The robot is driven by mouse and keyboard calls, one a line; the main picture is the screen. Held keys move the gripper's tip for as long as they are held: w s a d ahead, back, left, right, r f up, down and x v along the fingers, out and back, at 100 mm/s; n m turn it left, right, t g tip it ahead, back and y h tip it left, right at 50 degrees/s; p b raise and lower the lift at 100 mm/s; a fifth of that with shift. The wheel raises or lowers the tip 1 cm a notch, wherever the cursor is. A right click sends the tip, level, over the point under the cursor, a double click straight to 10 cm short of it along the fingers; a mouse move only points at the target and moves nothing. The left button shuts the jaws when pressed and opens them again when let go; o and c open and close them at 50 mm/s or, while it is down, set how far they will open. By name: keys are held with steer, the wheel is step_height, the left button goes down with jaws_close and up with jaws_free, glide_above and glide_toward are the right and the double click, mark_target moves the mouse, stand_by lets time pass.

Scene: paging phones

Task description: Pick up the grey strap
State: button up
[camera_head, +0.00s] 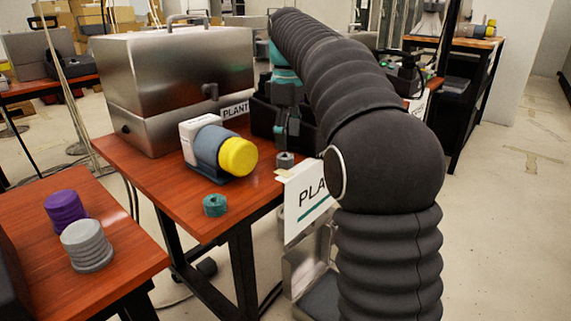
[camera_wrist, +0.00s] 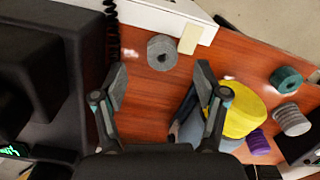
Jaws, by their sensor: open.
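The grey strap looks like a small grey roll with a dark hole in its middle (camera_wrist: 162,53). It lies on the red-brown table in the wrist view, just beyond my fingertips and about midway between them. In the head view the grey strap (camera_head: 285,160) shows near the table's right edge, below my gripper (camera_head: 288,130). My gripper is open and empty in the wrist view (camera_wrist: 160,76), with its two fingers wide apart. I see no contact between the fingers and the strap.
A yellow-capped blue-grey device (camera_head: 238,157) stands close on the left, near my finger. A black bin (camera_head: 306,128) is behind. A teal roll (camera_head: 215,205) lies in front. A metal box (camera_head: 180,75) stands at the back. Purple (camera_head: 65,209) and grey ribbed (camera_head: 87,246) pieces sit on the near table.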

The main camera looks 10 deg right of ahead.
mark_target(285, 156)
steer(key=shift+w+a+f+b, duration=0.15)
steer(key=shift+f+b, duration=0.2)
steer(key=shift+f, duration=0.95)
steer(key=shift+s+a+f+b, duration=0.1)
steer(key=shift+f+b, duration=0.2)
steer(key=shift+f, duration=1)
steer(key=c, duration=0.9)
